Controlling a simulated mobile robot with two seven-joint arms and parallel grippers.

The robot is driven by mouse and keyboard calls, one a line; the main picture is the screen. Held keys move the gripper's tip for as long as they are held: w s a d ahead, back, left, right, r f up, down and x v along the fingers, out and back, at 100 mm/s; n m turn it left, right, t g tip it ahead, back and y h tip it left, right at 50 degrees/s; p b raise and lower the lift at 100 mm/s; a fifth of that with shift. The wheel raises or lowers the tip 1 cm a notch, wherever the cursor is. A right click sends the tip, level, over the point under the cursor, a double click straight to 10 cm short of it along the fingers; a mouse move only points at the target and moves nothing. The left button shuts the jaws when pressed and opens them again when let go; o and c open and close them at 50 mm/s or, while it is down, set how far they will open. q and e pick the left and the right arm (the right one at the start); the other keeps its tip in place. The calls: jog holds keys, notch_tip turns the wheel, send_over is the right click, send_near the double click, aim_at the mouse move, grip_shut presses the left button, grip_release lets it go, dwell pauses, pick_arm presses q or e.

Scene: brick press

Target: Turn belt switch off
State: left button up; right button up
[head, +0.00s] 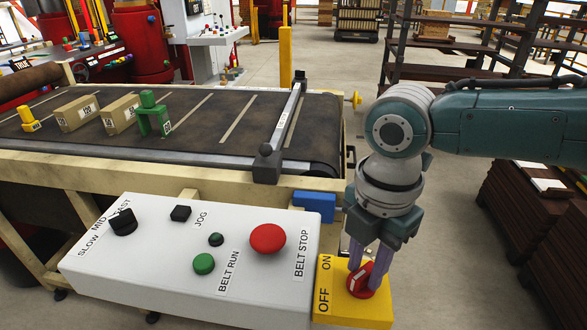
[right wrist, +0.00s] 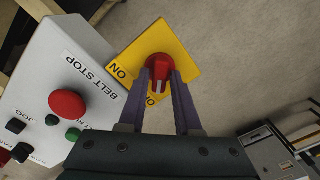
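The belt switch is a red rotary knob (head: 359,283) on a yellow box (head: 338,309) marked ON and OFF, at the right end of the white control panel. My right gripper (head: 367,272) points down over it, one finger on each side of the knob. The right wrist view shows the red knob (right wrist: 158,66) filling the space between the fingertips (right wrist: 161,78). The fingers appear shut on it, though contact is partly hidden. Which label the knob points at is not clear. My left gripper is in neither view.
The white control panel (head: 150,262) carries a red BELT STOP button (head: 267,239), a green BELT RUN button (head: 204,263) and black knobs. Behind it, the conveyor belt (head: 200,138) bears cartons and green and yellow pieces. A blue block (head: 314,206) sits just left of my right gripper. Dark crates (head: 535,220) stand at right.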

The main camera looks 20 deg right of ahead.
aim_at(365, 271)
jog(key=shift+o, duration=1.3)
notch_tip(365, 271, up, 10)
jog(key=shift+f, duration=0.1)
